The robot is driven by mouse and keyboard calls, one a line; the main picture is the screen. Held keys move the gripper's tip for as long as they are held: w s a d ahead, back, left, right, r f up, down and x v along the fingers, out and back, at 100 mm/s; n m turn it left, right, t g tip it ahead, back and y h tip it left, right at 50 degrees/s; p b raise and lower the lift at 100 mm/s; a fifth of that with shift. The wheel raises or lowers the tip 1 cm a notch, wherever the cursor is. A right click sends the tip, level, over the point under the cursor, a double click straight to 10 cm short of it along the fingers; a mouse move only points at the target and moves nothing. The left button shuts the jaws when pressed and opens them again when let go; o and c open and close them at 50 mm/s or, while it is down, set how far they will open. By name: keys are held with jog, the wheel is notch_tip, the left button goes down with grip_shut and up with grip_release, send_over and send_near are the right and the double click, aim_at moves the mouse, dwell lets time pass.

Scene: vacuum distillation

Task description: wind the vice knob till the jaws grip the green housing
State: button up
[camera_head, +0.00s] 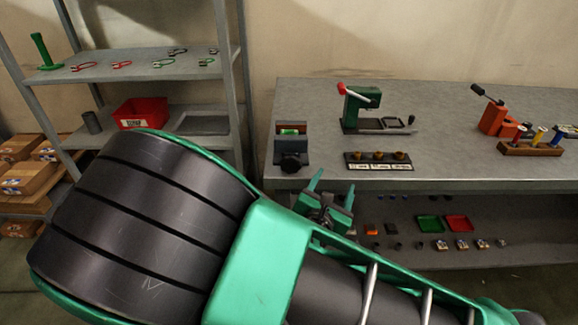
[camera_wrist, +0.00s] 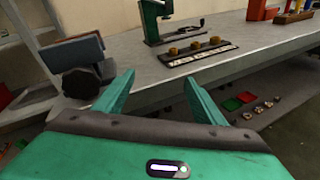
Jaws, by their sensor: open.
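The vice (camera_head: 291,144) stands at the front left corner of the grey workbench, with its dark round knob (camera_head: 290,163) facing the front edge. The small green housing (camera_head: 289,131) sits between the jaws at the top of the vice; whether the jaws touch it cannot be told. In the wrist view the vice (camera_wrist: 75,52) is at the upper left, with its black knob (camera_wrist: 80,83) just left of my left fingertip. The housing is not clear there. My gripper (camera_head: 331,190) is open and empty, in front of the bench edge and apart from the knob.
On the workbench (camera_head: 450,100) stand a green press (camera_head: 358,105), a strip with brass parts (camera_head: 379,160), an orange tool (camera_head: 495,120) and a wooden holder (camera_head: 530,148). A lower shelf holds green and red trays (camera_head: 458,222). A metal rack (camera_head: 130,62) stands at left.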

aim_at(291, 167)
jog(key=s+a+n+t+y, duration=0.3)
jog(key=a+n+y, duration=0.35)
jog(key=a, duration=0.55)
jog(key=shift+n+h, duration=0.45)
jog(key=w, duration=1.1)
jog(key=shift+d+r, duration=0.2)
jog(key=shift+d, duration=0.2)
jog(key=c, duration=1)
